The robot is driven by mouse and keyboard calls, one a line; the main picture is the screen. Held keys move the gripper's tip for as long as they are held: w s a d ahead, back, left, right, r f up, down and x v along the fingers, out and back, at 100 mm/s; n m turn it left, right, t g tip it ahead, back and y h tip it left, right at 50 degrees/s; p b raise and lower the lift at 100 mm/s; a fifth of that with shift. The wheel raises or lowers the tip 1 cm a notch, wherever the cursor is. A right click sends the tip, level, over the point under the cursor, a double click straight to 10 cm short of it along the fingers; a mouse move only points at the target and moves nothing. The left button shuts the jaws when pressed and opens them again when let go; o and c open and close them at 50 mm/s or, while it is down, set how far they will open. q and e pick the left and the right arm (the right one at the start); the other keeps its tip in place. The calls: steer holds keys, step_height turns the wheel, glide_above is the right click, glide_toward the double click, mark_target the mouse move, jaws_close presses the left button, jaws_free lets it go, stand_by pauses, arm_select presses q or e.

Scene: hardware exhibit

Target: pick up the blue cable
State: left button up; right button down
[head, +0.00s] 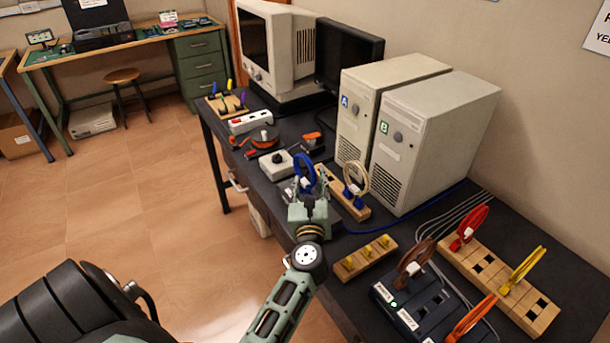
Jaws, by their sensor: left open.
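The blue cable (299,166) is an upright coiled loop at the left end of a wooden block (354,210) on the dark table. My left gripper (304,188) is open and right at the cable, with its fingers over the lower part of the loop. The fingers hide the foot of the cable, so I cannot tell whether they touch it. My right gripper is not in view.
A cream cable (357,172) stands close to the right on the same block. Computer towers (394,125) rise behind. A small wooden block with yellow plugs (366,258), a dark switch box (413,307) and a long cable rack (497,284) lie nearer.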

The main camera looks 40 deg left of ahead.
arm_select(q)
steer(key=shift+x, duration=1.05)
steer(key=shift+f, duration=0.1)
jaws_close()
